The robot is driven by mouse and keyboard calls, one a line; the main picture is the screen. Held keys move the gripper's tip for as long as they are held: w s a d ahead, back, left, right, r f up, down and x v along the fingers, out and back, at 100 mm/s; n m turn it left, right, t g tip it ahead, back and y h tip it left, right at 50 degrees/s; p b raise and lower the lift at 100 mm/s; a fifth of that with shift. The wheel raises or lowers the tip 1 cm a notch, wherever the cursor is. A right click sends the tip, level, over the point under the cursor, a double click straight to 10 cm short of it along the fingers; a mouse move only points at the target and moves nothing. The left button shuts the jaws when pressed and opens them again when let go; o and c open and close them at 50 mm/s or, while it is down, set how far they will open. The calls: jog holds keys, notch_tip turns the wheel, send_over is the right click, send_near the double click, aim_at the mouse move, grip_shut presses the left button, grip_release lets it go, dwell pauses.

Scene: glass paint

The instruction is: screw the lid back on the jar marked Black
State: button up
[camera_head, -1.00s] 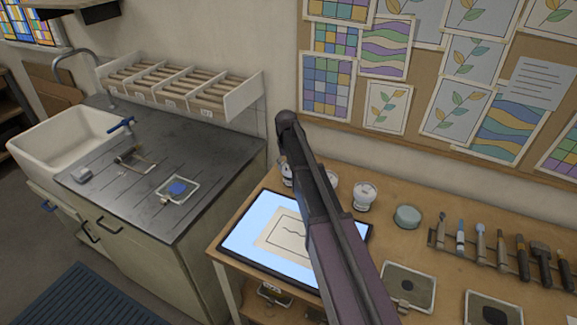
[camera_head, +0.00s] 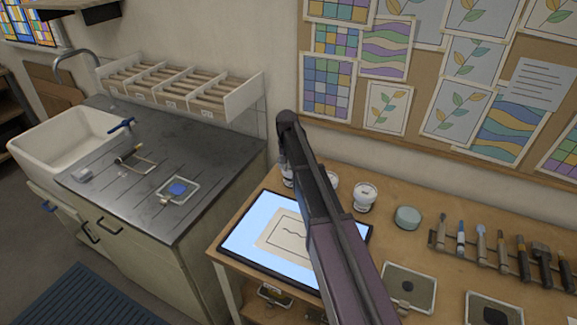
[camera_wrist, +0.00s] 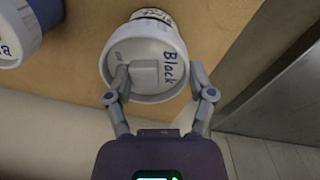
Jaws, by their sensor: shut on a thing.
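The jar marked Black (camera_wrist: 151,14) shows in the wrist view at the top, with part of its dark-lettered label visible. The white lid marked Black (camera_wrist: 172,52) is over it, with a grey raised block near its middle. My gripper (camera_wrist: 160,80) is shut on the lid, one finger at each side. The lid hides the jar's rim, so I cannot tell how well it is seated. In the head view my arm hides my gripper and most of this jar area.
Another jar with blue lettering (camera_wrist: 18,32) is close on the left in the wrist view. In the head view, a white jar (camera_head: 365,197), a teal round pot (camera_head: 407,217) and a lit light pad (camera_head: 240,245) stand on the wooden bench. Several brushes lie in a rack (camera_head: 480,258).

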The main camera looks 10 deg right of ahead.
jog(key=shift+w+d+m, duration=0.1)
jog(key=shift+w+m, duration=0.1)
jog(key=shift+m, duration=1.6)
jog(key=o, duration=1.1)
jog(key=shift+o, duration=0.2)
jog(key=shift+r, duration=0.1)
jog(key=shift+r+p, duration=2.9)
jog(key=shift+p, duration=0.1)
jog(key=s+d+f+n+b, duration=0.1)
jog(key=s+n, duration=0.5)
jog(key=s, duration=2.4)
jog(key=shift+f+n+b, duration=0.3)
jog(key=shift+d, duration=0.1)
